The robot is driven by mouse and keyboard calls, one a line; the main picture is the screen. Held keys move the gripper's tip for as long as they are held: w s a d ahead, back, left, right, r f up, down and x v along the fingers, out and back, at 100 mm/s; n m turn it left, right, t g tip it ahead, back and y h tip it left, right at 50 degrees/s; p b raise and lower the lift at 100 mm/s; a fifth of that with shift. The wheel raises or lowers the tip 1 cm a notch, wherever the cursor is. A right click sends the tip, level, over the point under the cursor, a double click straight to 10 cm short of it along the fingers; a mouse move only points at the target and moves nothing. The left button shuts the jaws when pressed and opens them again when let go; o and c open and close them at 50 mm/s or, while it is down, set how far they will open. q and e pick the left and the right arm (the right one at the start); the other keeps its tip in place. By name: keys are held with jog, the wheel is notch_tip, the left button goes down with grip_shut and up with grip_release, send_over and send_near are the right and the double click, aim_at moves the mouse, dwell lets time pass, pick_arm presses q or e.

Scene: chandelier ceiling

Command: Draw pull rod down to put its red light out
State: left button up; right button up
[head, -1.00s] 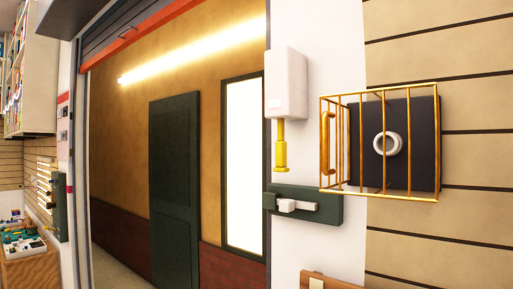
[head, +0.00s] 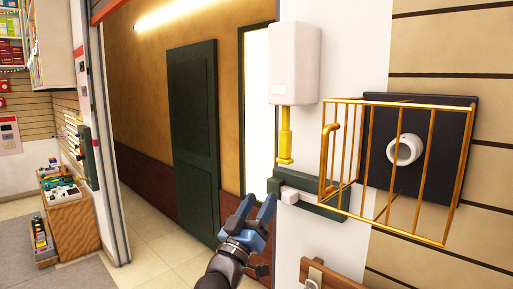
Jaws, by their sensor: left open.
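The pull rod (head: 285,136) is yellow with a wider foot at its lower end. It hangs straight down from a white wall box (head: 295,62) right of the doorway. A small pale patch (head: 279,90) shows on the front of the box; I see no clear red light on it. My left gripper (head: 259,204), with blue fingers, is open and empty. In the picture it is below and left of the rod's foot, apart from it, with its fingers pointing up. My right gripper is not in view.
A dark green plate with a white slide bolt (head: 297,195) is on the wall below the rod. A gold wire cage (head: 431,150) over a black panel with a white knob (head: 405,150) juts out at right. A wooden piece (head: 325,275) sits lower. The doorway floor (head: 165,248) is clear.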

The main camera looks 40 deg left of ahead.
pick_arm(q)
notch_tip(320, 180, up, 11)
jog(key=s+m+t+h+p, duration=0.1)
jog(key=s+m+p, duration=0.1)
jog(key=m+g+h+p, duration=0.4)
jog(key=g+h, duration=0.1)
jog(key=g, duration=0.2)
send_near(282, 140)
jog(key=w, duration=0.3)
jog(key=w+p, duration=0.1)
jog(key=w, duration=0.1)
jog(key=w+p, duration=0.1)
jog(key=w, duration=0.2)
jog(key=w+d, duration=0.1)
jog(key=w, duration=0.2)
jog(key=shift+r+p, duration=0.1)
jog(key=shift+p, duration=0.3)
jog(key=shift+w, duration=0.95)
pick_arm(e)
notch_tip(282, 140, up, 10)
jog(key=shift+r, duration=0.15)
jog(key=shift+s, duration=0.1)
pick_arm(q)
grip_shut()
